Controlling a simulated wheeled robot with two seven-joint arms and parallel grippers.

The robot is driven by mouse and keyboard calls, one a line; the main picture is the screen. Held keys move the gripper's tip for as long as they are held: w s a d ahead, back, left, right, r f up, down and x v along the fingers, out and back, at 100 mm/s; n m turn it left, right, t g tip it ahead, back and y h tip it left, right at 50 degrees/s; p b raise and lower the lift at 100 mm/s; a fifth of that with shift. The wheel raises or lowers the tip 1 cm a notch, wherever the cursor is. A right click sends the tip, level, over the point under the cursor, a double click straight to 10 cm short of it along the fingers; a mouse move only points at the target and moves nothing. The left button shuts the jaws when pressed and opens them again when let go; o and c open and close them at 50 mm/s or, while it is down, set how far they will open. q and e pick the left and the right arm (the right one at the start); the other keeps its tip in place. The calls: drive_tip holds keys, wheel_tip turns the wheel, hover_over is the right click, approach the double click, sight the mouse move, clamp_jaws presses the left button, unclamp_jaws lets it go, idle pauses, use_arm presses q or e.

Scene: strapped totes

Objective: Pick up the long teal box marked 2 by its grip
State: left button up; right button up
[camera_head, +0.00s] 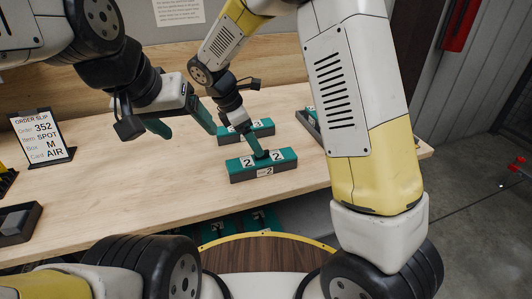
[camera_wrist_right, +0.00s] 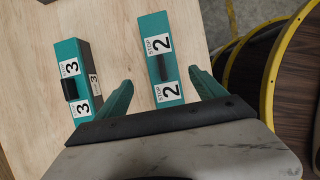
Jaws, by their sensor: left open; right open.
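The long teal box marked 2 (camera_head: 264,173) lies on the wooden table. In the right wrist view, this box (camera_wrist_right: 155,28) shows two "2" labels and a dark grip (camera_wrist_right: 165,68) between them. My right gripper (camera_wrist_right: 160,80) is open above it, its teal fingers apart on either side of the box in the picture. In the head view, the right gripper (camera_head: 258,152) is over the middle of the box and hides most of the grip; contact cannot be told. My left gripper (camera_head: 184,127) is open and empty above the table to the left.
A teal box marked 3 (camera_head: 262,132) lies just behind, also in the wrist view (camera_wrist_right: 88,56). An order slip stand (camera_head: 42,137) and a dark tray (camera_head: 18,224) are at left.

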sight(262, 158)
drive_tip(key=x, duration=0.7)
drive_tip(key=shift+s+d+f, duration=0.15)
drive_tip(key=shift+d+f, duration=0.05)
drive_tip(key=shift+f, duration=0.05)
drive_tip(key=c, duration=1.7)
clamp_jaws()
drive_tip(key=shift+r, duration=0.15)
